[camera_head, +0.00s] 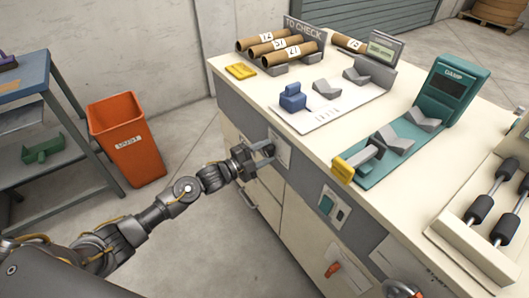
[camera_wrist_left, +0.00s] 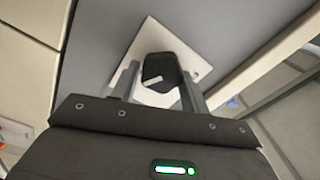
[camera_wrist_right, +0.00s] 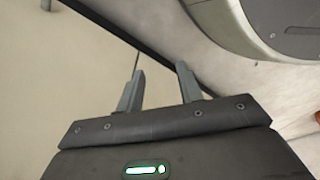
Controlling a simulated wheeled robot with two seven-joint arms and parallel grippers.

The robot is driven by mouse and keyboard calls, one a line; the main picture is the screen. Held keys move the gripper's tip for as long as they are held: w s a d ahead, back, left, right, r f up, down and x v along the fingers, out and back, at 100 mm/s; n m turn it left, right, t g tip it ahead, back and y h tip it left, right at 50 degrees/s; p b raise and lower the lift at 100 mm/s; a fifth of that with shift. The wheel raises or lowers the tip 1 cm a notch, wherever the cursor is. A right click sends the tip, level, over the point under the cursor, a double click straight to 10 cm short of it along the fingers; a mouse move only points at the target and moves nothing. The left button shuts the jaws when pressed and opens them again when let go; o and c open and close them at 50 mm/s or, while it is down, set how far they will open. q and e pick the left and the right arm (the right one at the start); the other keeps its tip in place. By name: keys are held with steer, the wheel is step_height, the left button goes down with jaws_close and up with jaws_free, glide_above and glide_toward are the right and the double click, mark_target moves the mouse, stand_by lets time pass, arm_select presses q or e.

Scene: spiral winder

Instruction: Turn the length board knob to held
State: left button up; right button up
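The black knob (camera_wrist_left: 160,72) sits on a white square plate (camera_wrist_left: 146,36) on the grey front band of the bench; a light pointer line shows on its face. In the head view the knob (camera_head: 268,150) is partly hidden by my left gripper (camera_head: 262,154), beside the plate (camera_head: 283,146). In the left wrist view my left gripper (camera_wrist_left: 160,72) has one finger on each side of the knob, with narrow gaps that look clear of it. The plate's lettering is not readable. My right gripper (camera_wrist_right: 160,70) is open and empty, near a pale panel.
A white board (camera_head: 335,106) with a blue block (camera_head: 292,97) and grey V-blocks lies on the bench top above the knob. A teal gauge (camera_head: 455,88) stands to the right. A switch plate (camera_head: 333,206) is farther along the front. An orange bin (camera_head: 127,138) stands left on the floor.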

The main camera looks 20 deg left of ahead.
arm_select(q)
steer(key=o, duration=0.3)
steer(key=shift+a, duration=0.1)
steer(key=v, duration=1)
steer(key=shift+s+a, duration=0.2)
steer(key=shift+s, duration=0.1)
arm_select(e)
steer(key=shift+w+a+r, duration=0.15)
steer(key=shift+w+r, duration=0.1)
steer(key=shift+r, duration=0.1)
